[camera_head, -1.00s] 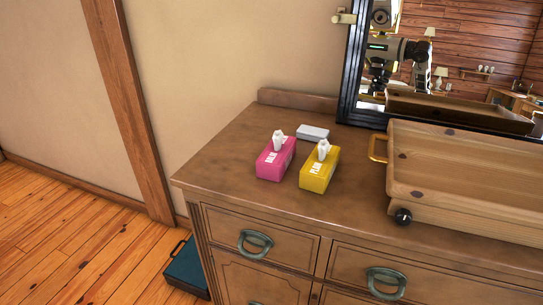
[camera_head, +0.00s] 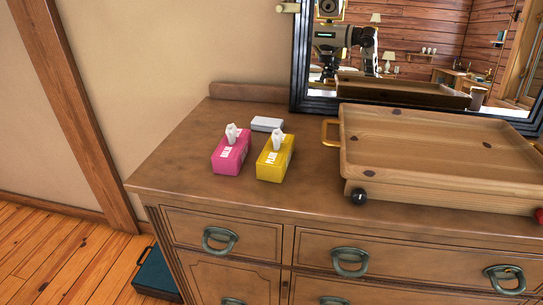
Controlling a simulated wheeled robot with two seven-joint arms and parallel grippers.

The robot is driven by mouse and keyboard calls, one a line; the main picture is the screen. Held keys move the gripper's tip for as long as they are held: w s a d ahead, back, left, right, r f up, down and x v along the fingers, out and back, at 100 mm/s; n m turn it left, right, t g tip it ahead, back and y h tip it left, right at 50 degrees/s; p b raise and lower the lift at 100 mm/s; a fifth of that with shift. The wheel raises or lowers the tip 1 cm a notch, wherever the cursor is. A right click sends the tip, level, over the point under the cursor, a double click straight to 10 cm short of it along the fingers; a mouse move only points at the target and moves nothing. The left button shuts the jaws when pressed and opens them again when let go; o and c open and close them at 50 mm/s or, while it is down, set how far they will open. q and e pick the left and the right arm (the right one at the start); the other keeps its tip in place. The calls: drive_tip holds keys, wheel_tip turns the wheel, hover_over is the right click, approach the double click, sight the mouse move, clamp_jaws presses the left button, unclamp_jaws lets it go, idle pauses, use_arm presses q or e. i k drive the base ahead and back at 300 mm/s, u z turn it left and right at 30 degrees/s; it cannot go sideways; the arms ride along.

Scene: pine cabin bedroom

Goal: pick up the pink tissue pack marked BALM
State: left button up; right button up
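The pink tissue pack (camera_head: 230,156), with BALM lettered in white on its side, stands on the left part of the wooden dresser top (camera_head: 185,178). A white tissue sticks up from its top. A yellow tissue pack (camera_head: 274,163) with PLAIN-like lettering stands just to its right, with a small gap between them. Neither of my grippers shows directly in the head view.
A small white box (camera_head: 267,124) lies behind the packs. A large wooden tray (camera_head: 430,195) with a brass handle fills the dresser's right part. A black knob (camera_head: 359,196) sits at its front corner. A mirror (camera_head: 300,60) stands behind. A teal case (camera_head: 157,275) is on the floor.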

sight(229, 158)
drive_tip(key=u, duration=2.05)
drive_tip(key=k, duration=1.75)
drive_tip(key=z, duration=0.5)
